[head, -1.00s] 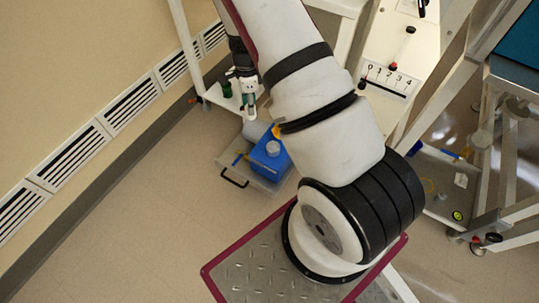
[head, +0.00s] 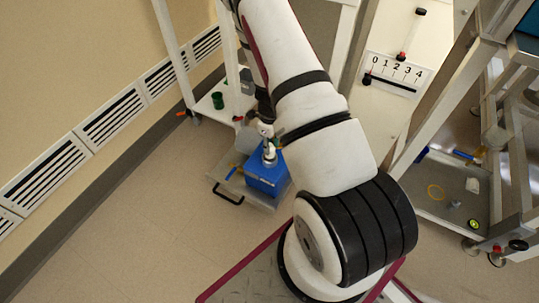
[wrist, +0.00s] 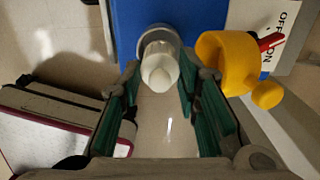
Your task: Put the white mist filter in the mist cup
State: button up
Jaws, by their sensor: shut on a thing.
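The white mist filter (wrist: 160,74) shows as a pale rounded piece between my fingertips in the wrist view. My gripper (wrist: 160,84), with green finger pads, is shut on it. Just beyond is a clear, grey-rimmed round cup (wrist: 158,35), which looks like the mist cup, against the blue box (wrist: 128,25). The filter overlaps the cup in this view; I cannot tell whether it is inside or in front. In the head view my gripper (head: 268,144) is directly over the top of the blue box (head: 264,180), with a small white piece below it.
The blue box stands on a low grey tray (head: 222,182) with a black handle. A yellow ring-shaped part (wrist: 222,62) with a knob is close to my right finger. An OFF/ON label (wrist: 282,22) with a red lever lies behind. A green cup (head: 218,100) stands on a shelf.

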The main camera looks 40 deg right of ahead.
jog(key=shift+f+b, duration=0.65)
jog(key=shift+f, duration=1.55)
jog(key=shift+f, duration=0.2)
jog(key=o, duration=0.7)
jog(key=shift+o, duration=0.2)
jog(key=shift+r, duration=0.15)
